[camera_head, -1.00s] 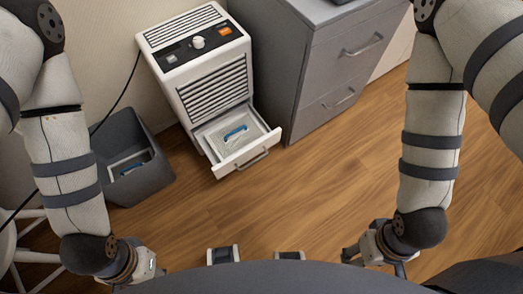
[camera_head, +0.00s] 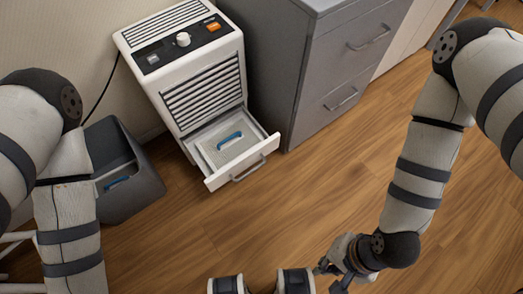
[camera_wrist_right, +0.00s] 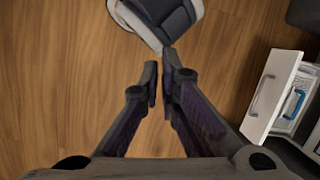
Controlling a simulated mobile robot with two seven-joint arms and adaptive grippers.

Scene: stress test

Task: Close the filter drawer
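The filter drawer (camera_head: 264,163) sticks out, pulled open, from the bottom of a white appliance (camera_head: 150,95) with a louvred front. A pale filter with a blue handle (camera_head: 231,140) lies in the drawer. In the right wrist view the drawer front (camera_wrist_right: 272,95) and its bar handle are at the right edge. My right gripper (camera_head: 328,277) is low in the head view, right of and nearer than the drawer, clear of it. In the right wrist view its fingers (camera_wrist_right: 160,83) are empty and nearly together, with a narrow gap. My left gripper is out of view; only its arm shows.
A dark grey bin (camera_head: 140,185) with a blue-handled item inside stands left of the appliance. A grey cabinet (camera_head: 325,75) stands close on its right. The wooden floor (camera_head: 300,205) before the drawer is clear. A black cord runs down beside the appliance.

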